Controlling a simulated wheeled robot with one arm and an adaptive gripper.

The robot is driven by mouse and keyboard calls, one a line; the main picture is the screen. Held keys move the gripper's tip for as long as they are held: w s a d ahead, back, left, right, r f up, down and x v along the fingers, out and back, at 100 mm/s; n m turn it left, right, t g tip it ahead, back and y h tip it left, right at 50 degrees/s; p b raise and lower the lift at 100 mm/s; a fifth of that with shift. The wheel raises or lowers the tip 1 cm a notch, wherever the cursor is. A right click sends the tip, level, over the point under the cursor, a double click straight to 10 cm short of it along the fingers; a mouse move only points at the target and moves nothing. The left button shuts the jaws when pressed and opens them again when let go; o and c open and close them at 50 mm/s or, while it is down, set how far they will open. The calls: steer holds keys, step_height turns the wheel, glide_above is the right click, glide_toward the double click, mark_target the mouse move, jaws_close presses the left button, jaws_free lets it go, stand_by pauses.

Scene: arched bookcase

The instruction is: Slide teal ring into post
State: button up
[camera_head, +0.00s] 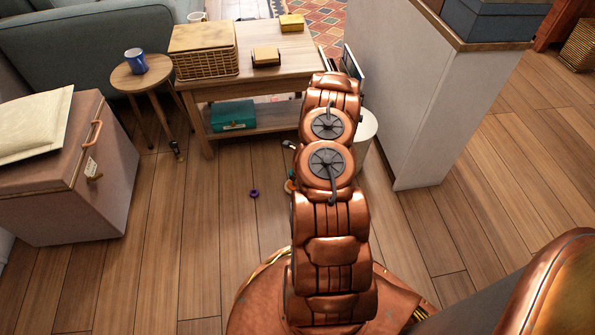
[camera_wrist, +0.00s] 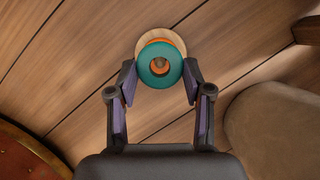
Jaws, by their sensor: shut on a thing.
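The teal ring (camera_wrist: 160,83) is between the fingertips of my gripper (camera_wrist: 160,76), which is shut on it. In the wrist view the ring lies over the post (camera_wrist: 160,65), whose tip shows through the ring's hole. An orange ring (camera_wrist: 160,41) is beneath the teal one, around the post, on a round pale wooden base (camera_wrist: 142,41). The gap in height between the teal ring and the post's tip cannot be told from this angle. In the head view my arm mostly hides the stand; only small coloured edges (camera_head: 290,186) show left of the arm.
A purple ring (camera_head: 254,193) lies on the wooden floor to the left. A low wooden table (camera_head: 285,85) and a white cylinder (camera_head: 366,135) stand behind. In the wrist view a beige rounded object (camera_wrist: 270,125) is at right. The floor at left is mostly clear.

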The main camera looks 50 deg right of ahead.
steer(key=shift+f+b, duration=1.15)
steer(key=shift+f, duration=1.9)
steer(key=o, duration=0.9)
steer(key=shift+v, duration=6.05)
